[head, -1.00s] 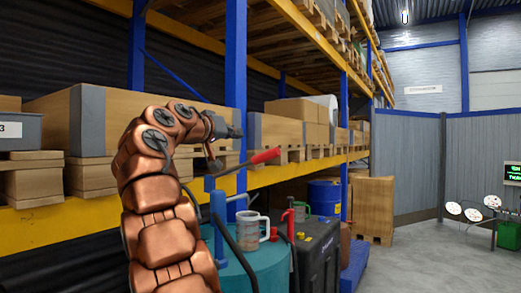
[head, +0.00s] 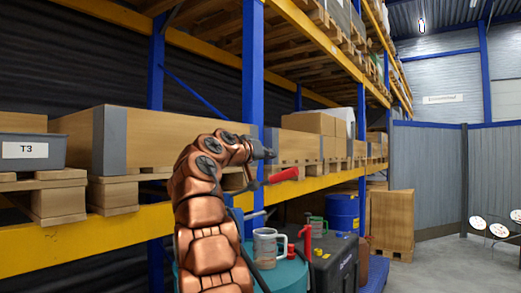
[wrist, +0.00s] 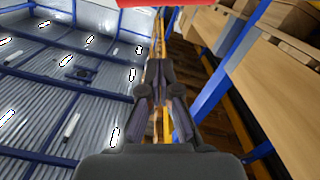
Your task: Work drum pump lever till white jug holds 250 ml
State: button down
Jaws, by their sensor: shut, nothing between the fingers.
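The pump lever has a red handle (head: 284,174) that slants slightly up to the right, above the blue pump (head: 237,216). My gripper (head: 268,153) is shut and empty, just above and left of the red handle, apart from it in the head view. The wrist view shows its closed fingers (wrist: 160,72) and the red handle (wrist: 150,3) at the top edge. A whitish, see-through jug (head: 266,246) stands upright on the teal drum (head: 292,276), with brownish-grey contents; its level cannot be read. My arm hides part of the pump and drum.
A blue drum (head: 344,212) is behind. Racking with a yellow beam (head: 110,233) runs behind my arm.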

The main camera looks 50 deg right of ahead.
jog(key=shift+s+d+f+b, duration=0.1)
jog(key=shift+s+d+f, duration=0.15)
jog(key=shift+d+f, duration=0.35)
jog(key=shift+s+d+f+b, duration=0.15)
jog(key=shift+s+d+f, duration=0.05)
jog(key=shift+d+f, duration=0.4)
jog(key=shift+s+d+f+b, duration=0.1)
jog(key=shift+s+d+f, duration=0.15)
jog(key=shift+d+f, duration=0.35)
jog(key=shift+a+f, duration=0.1)
jog(key=shift+f, duration=0.05)
